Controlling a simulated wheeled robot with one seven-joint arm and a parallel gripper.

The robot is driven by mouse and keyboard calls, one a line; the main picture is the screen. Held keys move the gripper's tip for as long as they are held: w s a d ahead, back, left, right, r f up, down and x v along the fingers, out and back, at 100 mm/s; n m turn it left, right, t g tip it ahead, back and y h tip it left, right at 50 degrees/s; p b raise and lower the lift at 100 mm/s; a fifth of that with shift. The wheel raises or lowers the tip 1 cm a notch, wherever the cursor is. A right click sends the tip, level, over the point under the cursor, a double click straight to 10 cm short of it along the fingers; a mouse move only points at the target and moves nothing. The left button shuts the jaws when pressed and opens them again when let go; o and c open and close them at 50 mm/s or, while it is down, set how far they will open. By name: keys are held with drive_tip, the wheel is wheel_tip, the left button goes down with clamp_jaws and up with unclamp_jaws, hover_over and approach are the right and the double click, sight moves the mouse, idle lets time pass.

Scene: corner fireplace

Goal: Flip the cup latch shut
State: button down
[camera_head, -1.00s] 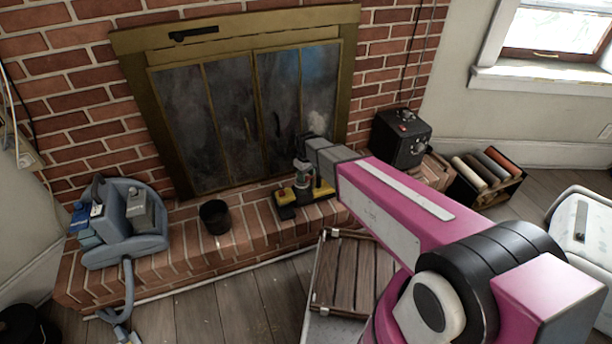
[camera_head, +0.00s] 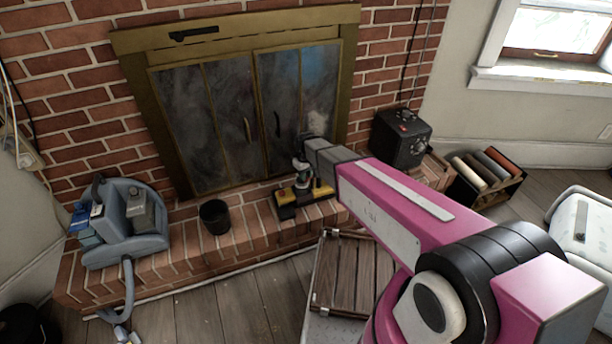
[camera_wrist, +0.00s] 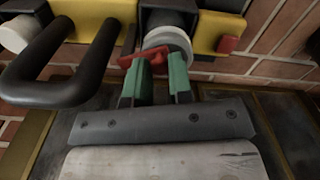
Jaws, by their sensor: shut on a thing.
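A black and yellow device (camera_head: 287,212) sits on the brick hearth in front of the fireplace. In the wrist view its yellow parts (camera_wrist: 98,14) show at the top, with a pale round cup (camera_wrist: 174,38) in the middle. A red latch piece (camera_wrist: 143,57) lies against the cup's near edge. My gripper (camera_wrist: 154,82), with green fingers, is shut on the red latch piece at the cup. In the head view my gripper (camera_head: 301,176) is over the device and hides part of it; the latch is too small to make out there.
A thick black handle loop (camera_wrist: 57,75) is close to the left of my fingers. A dark bucket (camera_head: 214,217) and a grey-blue machine (camera_head: 125,225) stand left on the hearth. A black box (camera_head: 402,138) stands right. Fireplace doors (camera_head: 250,110) rise behind.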

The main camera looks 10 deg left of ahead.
drive_tip(key=shift+w+a+m, duration=0.2)
drive_tip(key=shift+m, duration=0.6)
drive_tip(key=shift+w+a+m, duration=0.2)
drive_tip(key=shift+w+m, duration=0.05)
drive_tip(key=shift+m, duration=0.55)
drive_tip(key=shift+w+a+m, duration=0.2)
drive_tip(key=shift+m, duration=0.6)
drive_tip(key=c, duration=1)
unclamp_jaws()
drive_tip(key=shift+c, duration=0.2)
wheel_tip(320, 180, up, 11)
drive_tip(key=shift+f, duration=0.1)
drive_tip(key=s+d+r+m, duration=0.1)
drive_tip(key=s+d, duration=0.3)
drive_tip(key=d, duration=0.8)
drive_tip(key=s+d+r+m, duration=0.2)
drive_tip(key=s+d, duration=0.3)
drive_tip(key=d, duration=0.8)
drive_tip(key=s+d+r+m, duration=0.1)
drive_tip(key=s+d, duration=0.3)
drive_tip(key=d, duration=0.8)
drive_tip(key=shift+s+d+r+m, duration=0.15)
drive_tip(key=shift+s+d+m, duration=0.05)
drive_tip(key=shift+m, duration=0.2)
